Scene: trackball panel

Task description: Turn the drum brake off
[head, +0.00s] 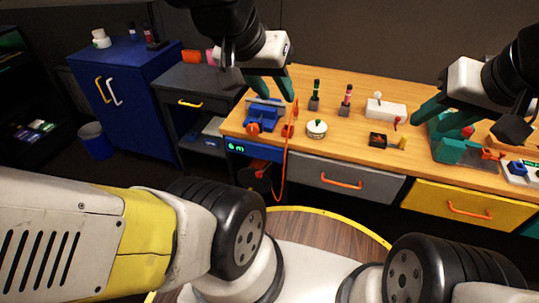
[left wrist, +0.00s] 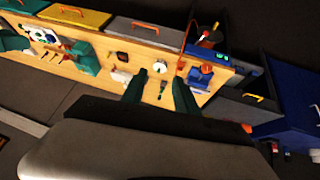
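No part is clearly labelled as a drum brake, so I cannot tell which one it is. A blue device (head: 262,117) with orange round parts stands at the bench's left end; it also shows in the left wrist view (left wrist: 203,76).
The wooden bench (head: 350,160) also carries upright red and green handles (head: 346,98), a white joystick box (head: 386,108) and a small black-and-red block (head: 378,140). An orange cable (head: 284,170) hangs at the front. A blue cabinet (head: 125,85) stands left.

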